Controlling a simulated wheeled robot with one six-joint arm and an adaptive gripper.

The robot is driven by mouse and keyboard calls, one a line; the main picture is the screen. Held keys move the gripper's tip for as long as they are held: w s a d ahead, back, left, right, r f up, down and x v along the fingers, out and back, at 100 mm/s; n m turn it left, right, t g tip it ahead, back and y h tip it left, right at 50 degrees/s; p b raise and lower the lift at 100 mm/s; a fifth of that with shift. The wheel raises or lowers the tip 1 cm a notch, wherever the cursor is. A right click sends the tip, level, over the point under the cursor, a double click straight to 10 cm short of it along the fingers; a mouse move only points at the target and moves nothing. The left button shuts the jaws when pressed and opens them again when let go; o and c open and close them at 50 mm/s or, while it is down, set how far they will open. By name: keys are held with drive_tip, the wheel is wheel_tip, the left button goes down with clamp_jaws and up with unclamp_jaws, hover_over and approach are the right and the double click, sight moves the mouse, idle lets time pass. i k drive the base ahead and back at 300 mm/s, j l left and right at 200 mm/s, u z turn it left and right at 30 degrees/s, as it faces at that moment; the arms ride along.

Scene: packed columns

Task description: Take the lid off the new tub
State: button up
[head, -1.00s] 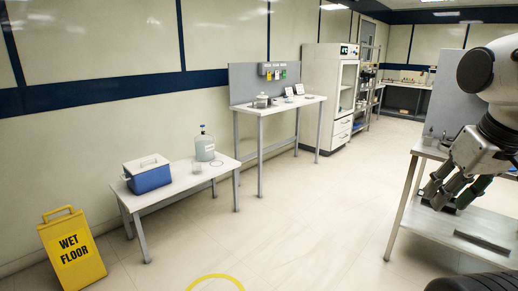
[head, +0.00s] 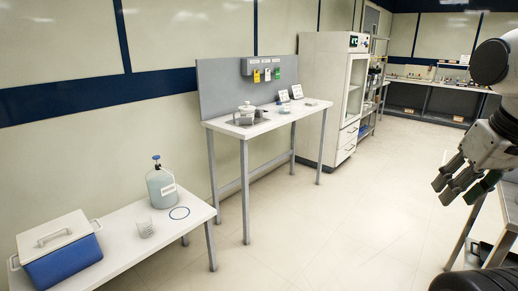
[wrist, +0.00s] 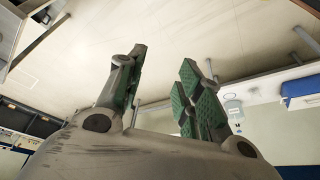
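My gripper (head: 464,181) hangs at the right of the head view, its fingers apart and empty. In the wrist view my gripper (wrist: 160,88) shows green-padded fingers with a clear gap and nothing between them. A small pale lidded vessel (head: 247,112) stands on the tall bench at the back wall; I cannot tell whether it is the new tub. A small pale round item (head: 284,109) lies farther right on that bench. No tub is clearly marked as new. My gripper is far from both items.
A white cabinet (head: 325,100) stands right of the tall bench (head: 225,124). The middle floor is free.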

sight(247, 108)
drive_tip(key=i+u, duration=0.1)
drive_tip(key=i, duration=0.65)
drive_tip(key=i+l+u, duration=0.1)
drive_tip(key=i, duration=0.65)
drive_tip(key=i+l+u, duration=0.1)
drive_tip(key=i+l, duration=0.15)
drive_tip(key=i, duration=0.5)
drive_tip(key=i+l+u, duration=0.3)
drive_tip(key=i, duration=0.25)
drive_tip(key=i+l+u, duration=0.3)
drive_tip(key=i, duration=0.2)
